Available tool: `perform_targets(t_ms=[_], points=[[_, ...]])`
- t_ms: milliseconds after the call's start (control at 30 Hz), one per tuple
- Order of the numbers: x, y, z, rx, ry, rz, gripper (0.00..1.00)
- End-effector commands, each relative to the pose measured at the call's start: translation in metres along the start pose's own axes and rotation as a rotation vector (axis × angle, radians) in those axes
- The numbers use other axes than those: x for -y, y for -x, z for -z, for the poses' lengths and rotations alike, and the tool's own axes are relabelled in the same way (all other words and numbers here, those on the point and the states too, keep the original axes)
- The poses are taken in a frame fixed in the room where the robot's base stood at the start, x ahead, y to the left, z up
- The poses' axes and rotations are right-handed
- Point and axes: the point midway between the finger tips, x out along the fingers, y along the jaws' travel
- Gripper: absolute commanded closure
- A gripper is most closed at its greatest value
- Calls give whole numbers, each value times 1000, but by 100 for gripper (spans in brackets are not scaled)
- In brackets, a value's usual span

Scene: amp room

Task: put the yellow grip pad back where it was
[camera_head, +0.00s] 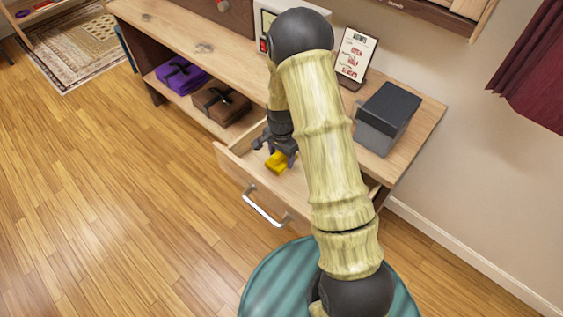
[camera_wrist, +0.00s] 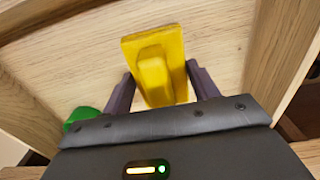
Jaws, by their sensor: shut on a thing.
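The yellow grip pad (camera_head: 277,163) is at my gripper (camera_head: 275,150), over the open drawer (camera_head: 239,166) of the wooden bench. In the wrist view the yellow grip pad (camera_wrist: 155,62) sits between the two fingers of my gripper (camera_wrist: 160,92), which is shut on it. The pad has a flat plate with a raised block. The drawer's wooden floor (camera_wrist: 75,60) shows behind it. I cannot tell whether the pad touches the drawer floor. My arm hides part of the drawer in the head view.
A green object (camera_wrist: 82,117) is partly hidden at lower left in the wrist view. A dark grey box (camera_head: 387,118) and a sign (camera_head: 355,57) stand on the bench top (camera_head: 205,45). Purple (camera_head: 181,75) and brown (camera_head: 221,102) folded bundles lie on the shelf.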

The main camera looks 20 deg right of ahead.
Motion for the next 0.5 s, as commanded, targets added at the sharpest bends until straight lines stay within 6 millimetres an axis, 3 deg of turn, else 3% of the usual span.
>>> perform_targets(t_ms=[167, 400, 500], points=[[0, -3, 0, 1, 0, -1, 62], [-1, -34, 0, 1, 0, -1, 62], [0, -38, 1, 0, -1, 1, 62]])
